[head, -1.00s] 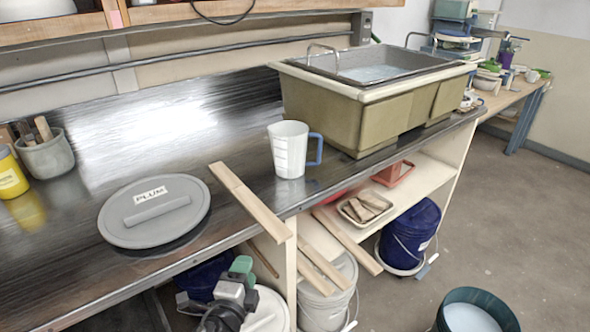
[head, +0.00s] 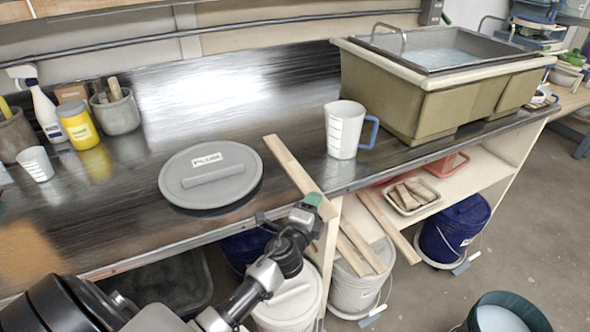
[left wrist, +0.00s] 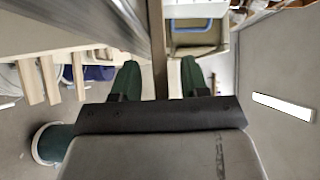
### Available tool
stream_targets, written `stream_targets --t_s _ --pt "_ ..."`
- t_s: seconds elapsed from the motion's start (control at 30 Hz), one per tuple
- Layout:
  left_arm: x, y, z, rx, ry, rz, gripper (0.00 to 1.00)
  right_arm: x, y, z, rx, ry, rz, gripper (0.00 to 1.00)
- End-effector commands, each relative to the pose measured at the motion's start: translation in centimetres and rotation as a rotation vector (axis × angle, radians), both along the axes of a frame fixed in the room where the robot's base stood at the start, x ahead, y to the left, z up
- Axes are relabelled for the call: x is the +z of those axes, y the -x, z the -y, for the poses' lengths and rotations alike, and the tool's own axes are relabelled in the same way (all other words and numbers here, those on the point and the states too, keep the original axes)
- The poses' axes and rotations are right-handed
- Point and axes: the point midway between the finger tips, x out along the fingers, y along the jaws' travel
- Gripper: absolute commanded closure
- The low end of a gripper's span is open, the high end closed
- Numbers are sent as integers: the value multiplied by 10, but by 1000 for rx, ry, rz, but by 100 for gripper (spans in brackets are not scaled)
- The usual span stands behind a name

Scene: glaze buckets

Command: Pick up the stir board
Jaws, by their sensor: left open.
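The stir board (head: 289,168) is a long pale wooden strip lying flat on the dark bench, its near end sticking out over the front edge. My left gripper (head: 305,212) is at that overhanging end in the head view, and it hides part of it. In the left wrist view, the green fingers of my left gripper (left wrist: 160,78) are spread apart, with the stir board (left wrist: 157,45) running between them. No grip on the board shows. My right gripper is not in view.
A grey lid (head: 211,188) lies left of the board and a white jug (head: 342,130) stands to its right. The sink tub (head: 430,95) is further right. Below are more wooden strips (head: 388,226), a white bucket (head: 358,285) and a blue bucket (head: 455,230).

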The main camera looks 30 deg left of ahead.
Motion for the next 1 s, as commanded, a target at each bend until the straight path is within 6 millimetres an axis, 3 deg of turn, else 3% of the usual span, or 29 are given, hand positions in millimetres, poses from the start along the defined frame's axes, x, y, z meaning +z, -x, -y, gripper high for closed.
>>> stream_targets --t_s 0.23,0.53,1.0 --pt "0 -2 0 0 0 0 57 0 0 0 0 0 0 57" --pt "0 -1 0 0 0 0 100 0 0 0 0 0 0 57" --pt "7 -1 -1 1 -2 2 100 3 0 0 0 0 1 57"
